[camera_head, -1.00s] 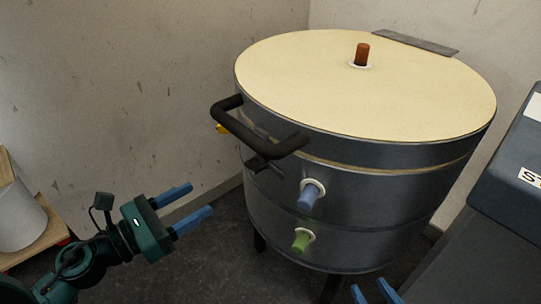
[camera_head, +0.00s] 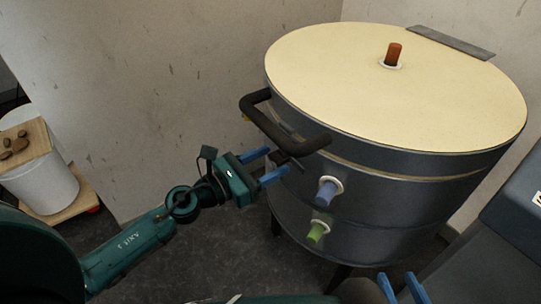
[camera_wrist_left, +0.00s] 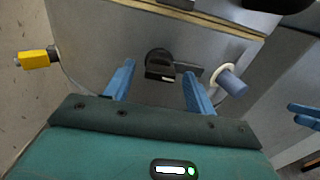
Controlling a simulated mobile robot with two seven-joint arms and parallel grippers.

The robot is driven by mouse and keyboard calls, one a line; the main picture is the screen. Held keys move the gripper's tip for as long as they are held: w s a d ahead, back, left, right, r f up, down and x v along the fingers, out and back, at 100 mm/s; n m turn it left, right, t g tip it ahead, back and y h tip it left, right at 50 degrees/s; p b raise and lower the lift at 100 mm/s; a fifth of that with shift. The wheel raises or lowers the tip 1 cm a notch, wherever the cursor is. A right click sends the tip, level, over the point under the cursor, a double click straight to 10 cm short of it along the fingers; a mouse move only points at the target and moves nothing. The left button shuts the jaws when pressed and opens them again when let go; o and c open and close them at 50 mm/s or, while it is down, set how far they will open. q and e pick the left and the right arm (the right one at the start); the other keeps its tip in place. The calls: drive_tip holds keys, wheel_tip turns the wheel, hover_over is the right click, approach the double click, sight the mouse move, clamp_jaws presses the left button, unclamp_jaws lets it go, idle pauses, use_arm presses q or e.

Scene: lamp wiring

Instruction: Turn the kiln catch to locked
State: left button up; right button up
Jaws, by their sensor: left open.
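The kiln (camera_head: 370,200) is a round dark metal drum with a cream lid (camera_head: 390,100) lying on it and a black bar handle (camera_head: 285,130) at its front left. The kiln catch (camera_wrist_left: 160,65) is a black round knob with a short bar pointing right, seen in the left wrist view. My left gripper (camera_head: 279,160) is open at the kiln's front left, below the handle. In the left wrist view its blue fingers (camera_wrist_left: 158,68) stand either side of the catch, not closed on it. My right gripper (camera_head: 396,275) shows only its two parted blue fingers, nothing between them.
A blue plug (camera_head: 327,190) and a green plug (camera_head: 318,231) stick out of the kiln's front. A yellow connector (camera_wrist_left: 35,60) is left of the catch. A brown peg (camera_head: 394,52) stands on the lid. A dark cabinet (camera_head: 505,220) stands at right, a white bucket (camera_head: 45,185) at left.

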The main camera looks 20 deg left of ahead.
use_arm(q)
drive_tip(key=shift+w+d, duration=0.3)
drive_tip(key=c, duration=1)
drive_tip(key=shift+o, duration=0.2)
